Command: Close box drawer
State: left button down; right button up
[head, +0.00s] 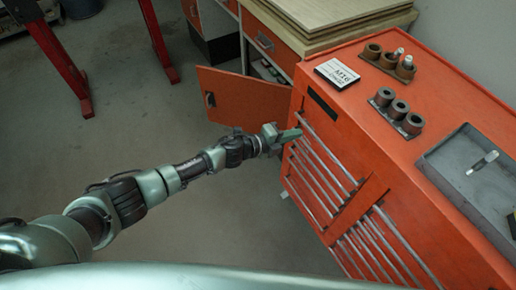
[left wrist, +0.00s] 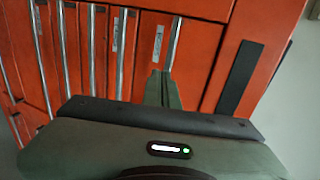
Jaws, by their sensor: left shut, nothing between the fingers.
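The orange box (head: 420,120) is a tool cabinet with a front of several drawers (head: 318,172), each with a long silver handle. My left arm reaches in from the left, and my left gripper (head: 292,135) is at the upper left end of the drawer stack, close to the uppermost handle. In the left wrist view, the shut green fingers (left wrist: 163,82) point at the orange front, by the end of a silver handle (left wrist: 174,45). I cannot tell whether they touch it. No drawer clearly stands out from the front. My right gripper is not in view.
A hinged orange door (head: 243,103) stands open on the neighbouring bench, left of the box. On the box top are metal cups (head: 397,110), a white label card (head: 337,73) and a grey tray (head: 470,170). Red legs (head: 60,60) stand at upper left.

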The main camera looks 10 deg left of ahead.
pick_arm(q)
jog(key=shift+v, duration=5.8)
jog(key=w+a+f+n+t+y, duration=0.1)
jog(key=a+f+n+y, duration=0.15)
jog(key=f+n, duration=0.2)
jog(key=a+f+n+t+y, duration=0.1)
jog(key=a+f+n+y, duration=0.1)
jog(key=a+f+n, duration=0.3)
jog(key=s+a+f+n+g+y, duration=0.1)
jog(key=s+a+f+n+y, duration=0.2)
jog(key=f, duration=0.5)
jog(key=s+a+f+n+y, duration=0.1)
jog(key=s+a+f+n, duration=0.25)
jog(key=s+f, duration=0.35)
jog(key=s+a+f+n+g+y, duration=0.2)
jog(key=s+a+f+n+g, duration=0.25)
jog(key=s+f, duration=0.85)
jog(key=s+a+f+n+g, duration=0.1)
jog(key=s+f+n+g, duration=0.1)
jog(key=s, duration=1)
jog(key=s+f+n+g+y, duration=0.1)
jog(key=s+f+n+g, duration=0.1)
jog(key=s, duration=1.1)
jog(key=shift+s+a+f+n, duration=0.2)
jog(key=shift+a+f+n, duration=0.2)
jog(key=shift+f+n, duration=0.45)
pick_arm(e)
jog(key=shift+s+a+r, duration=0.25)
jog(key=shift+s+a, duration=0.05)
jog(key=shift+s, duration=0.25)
